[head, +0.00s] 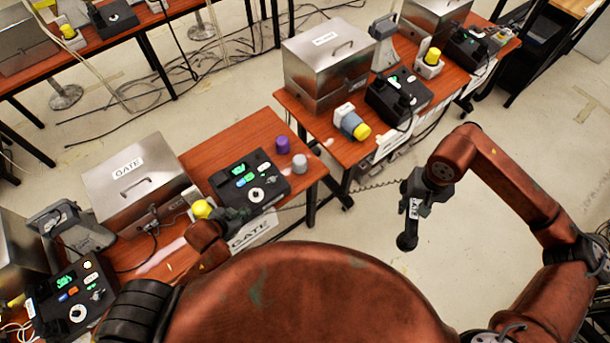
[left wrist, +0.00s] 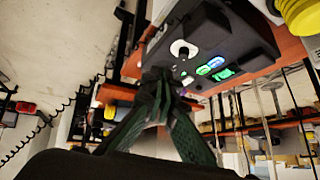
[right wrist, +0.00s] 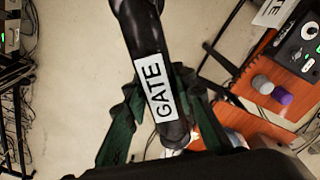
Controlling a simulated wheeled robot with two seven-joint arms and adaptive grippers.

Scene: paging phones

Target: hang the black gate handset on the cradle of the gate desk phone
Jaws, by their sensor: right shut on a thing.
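The black gate handset (head: 408,238), with a white GATE label, hangs over open floor to the right of the gate table. My right gripper (head: 417,192) is shut on it; in the right wrist view the handset (right wrist: 137,30) runs lengthwise between the fingers. Its coiled cord stretches left. The gate desk phone (head: 262,207) is a black box with a green display, coloured buttons and a white dial; it also shows in the left wrist view (left wrist: 215,30). I cannot make out its cradle clearly. My left gripper (left wrist: 158,78) is shut, fingertips together close to the phone's edge.
A purple cylinder (head: 282,145) and a grey one (head: 300,163) stand right of the phone. A metal GATE box (head: 135,185) and yellow-topped device (head: 202,208) are to its left. Another table (head: 318,138) stands behind right. The floor under the handset is clear.

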